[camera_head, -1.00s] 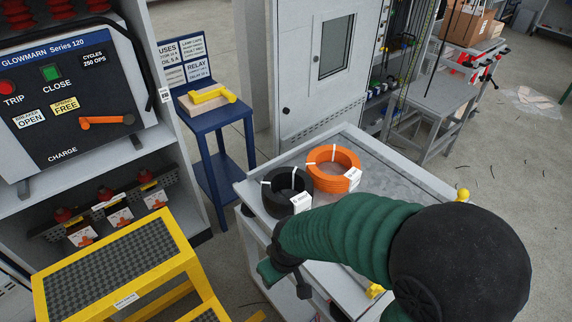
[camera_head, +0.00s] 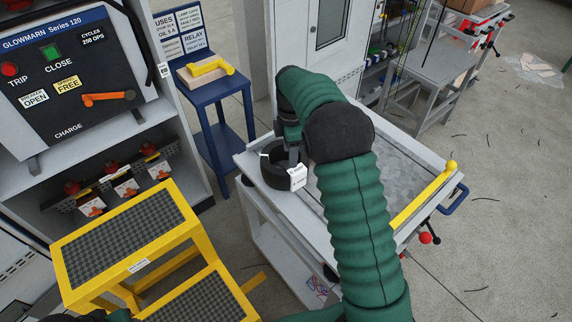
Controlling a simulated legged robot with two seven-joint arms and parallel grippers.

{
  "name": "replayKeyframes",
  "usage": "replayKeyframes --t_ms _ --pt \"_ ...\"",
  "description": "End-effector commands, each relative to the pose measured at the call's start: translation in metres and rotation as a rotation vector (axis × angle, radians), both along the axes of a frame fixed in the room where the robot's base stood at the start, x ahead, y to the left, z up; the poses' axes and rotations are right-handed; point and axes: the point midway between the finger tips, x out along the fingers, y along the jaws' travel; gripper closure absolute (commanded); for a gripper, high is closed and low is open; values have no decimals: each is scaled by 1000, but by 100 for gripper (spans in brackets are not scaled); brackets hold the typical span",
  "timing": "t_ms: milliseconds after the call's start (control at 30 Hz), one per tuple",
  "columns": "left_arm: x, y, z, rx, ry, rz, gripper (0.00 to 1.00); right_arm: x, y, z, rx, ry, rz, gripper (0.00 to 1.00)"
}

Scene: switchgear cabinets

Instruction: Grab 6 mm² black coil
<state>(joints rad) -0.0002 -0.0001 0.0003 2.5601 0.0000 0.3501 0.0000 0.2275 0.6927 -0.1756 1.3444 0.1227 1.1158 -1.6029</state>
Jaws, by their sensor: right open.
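The black coil (camera_head: 274,177) with a white label tag lies on the grey top of the cart (camera_head: 253,162), near its left corner. My right gripper (camera_head: 293,160) points down at the right side of the coil, its fingers open and partly hidden by my wrist. The fingers overlap the coil's upper rim in the picture; I cannot tell whether they touch it. The print on the tag is too small to read. My left gripper is not in view; only a bit of green sleeve shows at the bottom edge.
A yellow step stool (camera_head: 192,240) stands left of the cart. A blue table (camera_head: 207,92) with a yellow handle stands behind. A white cabinet (camera_head: 357,75) is beyond the cart. A yellow bar (camera_head: 420,195) lies along the cart's right edge. The right floor is mostly open.

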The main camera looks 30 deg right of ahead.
Motion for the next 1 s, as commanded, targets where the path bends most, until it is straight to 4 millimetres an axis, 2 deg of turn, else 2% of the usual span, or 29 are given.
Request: replayKeyframes --t_ms 33,200,467,600,700,900,933,1000 --pt "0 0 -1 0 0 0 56 -1 1 -15 1 4 1 49" --pt "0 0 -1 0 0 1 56 0 0 -57 1 3 0 49" --pt "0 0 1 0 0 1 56 -1 -1 -89 2 1 -1 49" --pt "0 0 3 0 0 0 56 -1 -1 -116 2 1 -2 49" --pt "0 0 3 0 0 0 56 0 -1 -127 1 0 -1 49" --pt "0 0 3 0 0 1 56 0 0 -128 1 -4 -1 49" --pt "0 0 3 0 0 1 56 0 0 -128 1 -4 -1 51" --pt "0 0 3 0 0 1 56 0 -1 -128 1 -3 -1 60"
